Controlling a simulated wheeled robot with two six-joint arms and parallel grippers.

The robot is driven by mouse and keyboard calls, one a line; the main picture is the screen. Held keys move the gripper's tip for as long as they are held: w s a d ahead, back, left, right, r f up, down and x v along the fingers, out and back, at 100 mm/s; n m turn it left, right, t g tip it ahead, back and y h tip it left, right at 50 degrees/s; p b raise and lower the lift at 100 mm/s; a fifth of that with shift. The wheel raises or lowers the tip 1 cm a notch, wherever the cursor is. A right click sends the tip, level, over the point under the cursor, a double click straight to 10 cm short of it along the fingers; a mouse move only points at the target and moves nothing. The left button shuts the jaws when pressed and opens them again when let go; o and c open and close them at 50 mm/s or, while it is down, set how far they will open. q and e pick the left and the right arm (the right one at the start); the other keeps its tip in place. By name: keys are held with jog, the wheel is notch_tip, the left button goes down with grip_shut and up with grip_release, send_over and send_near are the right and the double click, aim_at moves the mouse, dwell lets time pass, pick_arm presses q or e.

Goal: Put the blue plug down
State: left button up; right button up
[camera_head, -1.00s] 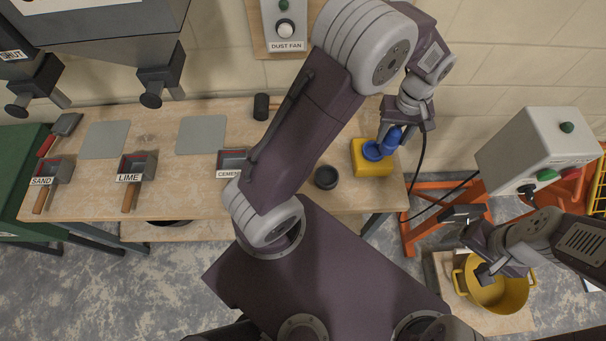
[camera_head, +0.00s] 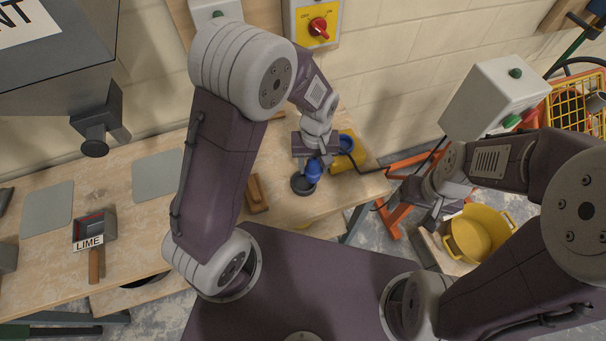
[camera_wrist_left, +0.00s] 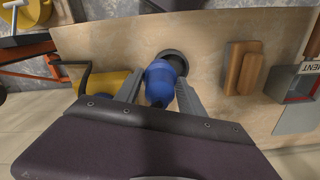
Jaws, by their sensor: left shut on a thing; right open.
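My left gripper (camera_head: 311,163) is shut on the blue plug (camera_head: 314,173), above the wooden bench. In the left wrist view the plug (camera_wrist_left: 160,84) sits between the two fingers and points toward a dark round cup (camera_wrist_left: 177,57). The plug partly covers this cup, which also shows in the head view (camera_head: 301,187). I cannot tell whether plug and cup touch. A yellow block (camera_head: 365,160) with a blue round socket (camera_head: 347,144) stands just to the right, apart from the plug. My right gripper (camera_head: 418,212) is open and empty, near a yellow bucket.
The wooden bench (camera_head: 135,230) holds a wooden block (camera_head: 257,193), a LIME scoop (camera_head: 95,232) and grey mats (camera_head: 158,175). The yellow bucket (camera_head: 478,234) stands to the right, below a grey control box (camera_head: 492,100). A red-and-yellow switch (camera_head: 318,25) is on the wall.

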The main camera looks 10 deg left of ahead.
pick_arm(q)
jog(key=a+f, duration=0.1)
jog(key=f, duration=0.2)
jog(key=a+f, duration=0.1)
jog(key=f, duration=0.1)
jog(key=shift+s+a, duration=0.15)
jog(key=shift+a, duration=0.2)
jog(key=shift+w+f, duration=0.2)
jog(key=shift+f, duration=0.15)
jog(key=shift+s, duration=0.1)
jog(key=shift+f, duration=0.15)
jog(key=o, duration=1.5)
